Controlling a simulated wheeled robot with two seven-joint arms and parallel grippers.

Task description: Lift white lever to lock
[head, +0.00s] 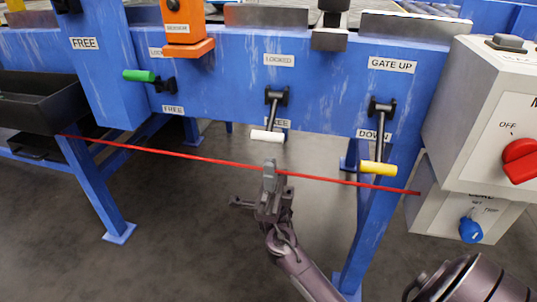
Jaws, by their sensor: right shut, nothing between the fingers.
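The white lever (267,136) hangs down from its black pivot (277,96) on the blue frame. Its white handle is beside the "FREE" label, which it partly covers; a "LOCKED" label (279,60) sits above the pivot. My right gripper (269,167) is shut and empty, pointing up just below the white handle, with a small gap showing between them in the picture. How far apart they are in depth I cannot tell. My left gripper is not in view.
A red cord (190,156) runs across at the fingertips' height. A yellow lever (378,168) hangs down at right; a green lever (140,76) points left. An orange sensor (184,25) is above. A control box with a red knob (521,160) stands right.

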